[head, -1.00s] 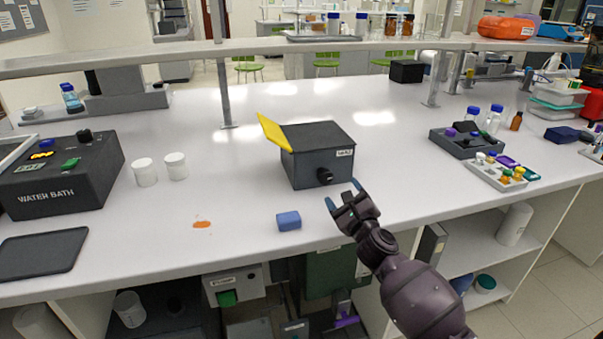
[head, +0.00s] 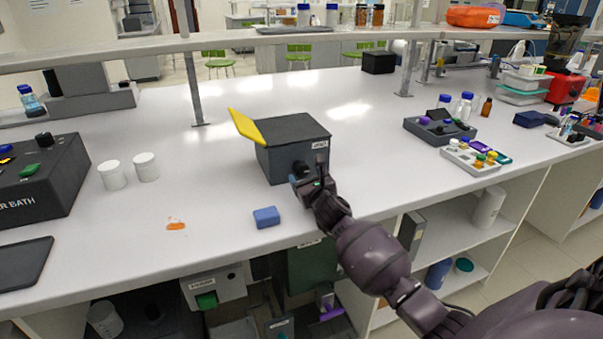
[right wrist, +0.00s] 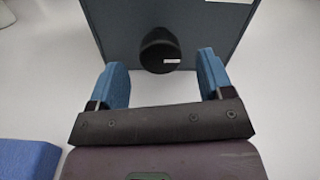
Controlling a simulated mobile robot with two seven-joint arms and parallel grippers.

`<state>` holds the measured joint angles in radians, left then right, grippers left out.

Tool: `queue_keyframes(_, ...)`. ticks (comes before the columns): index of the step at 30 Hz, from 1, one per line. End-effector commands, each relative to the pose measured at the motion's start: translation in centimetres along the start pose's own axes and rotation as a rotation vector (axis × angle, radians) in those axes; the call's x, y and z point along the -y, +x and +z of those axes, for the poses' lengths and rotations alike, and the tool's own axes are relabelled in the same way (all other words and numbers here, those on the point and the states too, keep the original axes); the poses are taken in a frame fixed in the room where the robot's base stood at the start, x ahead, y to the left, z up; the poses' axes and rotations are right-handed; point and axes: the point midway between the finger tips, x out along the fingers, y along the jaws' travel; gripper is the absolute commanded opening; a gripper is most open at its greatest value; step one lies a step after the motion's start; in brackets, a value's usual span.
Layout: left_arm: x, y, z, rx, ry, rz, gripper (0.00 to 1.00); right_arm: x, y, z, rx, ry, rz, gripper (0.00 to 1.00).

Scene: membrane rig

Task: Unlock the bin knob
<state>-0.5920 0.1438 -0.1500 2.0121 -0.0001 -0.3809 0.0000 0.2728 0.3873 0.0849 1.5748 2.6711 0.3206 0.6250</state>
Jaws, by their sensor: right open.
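A dark grey box (head: 283,135) with a yellow flap (head: 246,126) at its left side stands on the white bench. Its round black knob (head: 300,166) is on the front face, partly behind my gripper in the head view. In the right wrist view the knob (right wrist: 160,50) shows whole, with a small white mark. My right gripper (head: 308,184) is in front of the box. In the right wrist view its two blue fingers (right wrist: 163,78) are open, one to each side below the knob, with nothing between them. My left gripper is not in view.
A blue block (head: 266,217) lies on the bench left of my right gripper, near the front edge. White cups (head: 112,175) and a water bath (head: 40,182) stand at left. A grey rack (head: 439,131) stands at right. A shelf (head: 330,36) spans the back.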

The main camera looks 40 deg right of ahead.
Motion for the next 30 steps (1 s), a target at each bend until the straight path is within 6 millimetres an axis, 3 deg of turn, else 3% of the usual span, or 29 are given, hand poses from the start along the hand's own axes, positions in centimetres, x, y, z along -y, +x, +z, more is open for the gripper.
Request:
queue_keyframes(9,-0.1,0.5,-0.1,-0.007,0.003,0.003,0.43,0.0,2.9,0.0,0.000,-0.001,0.001,0.74)
queue_keyframes(20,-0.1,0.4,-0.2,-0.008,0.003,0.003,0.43,0.0,3.2,0.0,0.000,-0.001,0.000,0.72)
queue_keyframes(27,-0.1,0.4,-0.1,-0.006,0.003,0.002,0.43,0.0,3.2,0.0,0.000,-0.001,0.001,0.35)
queue_keyframes(30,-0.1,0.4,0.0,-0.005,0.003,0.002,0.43,0.0,3.2,0.0,0.000,-0.001,0.001,0.24)
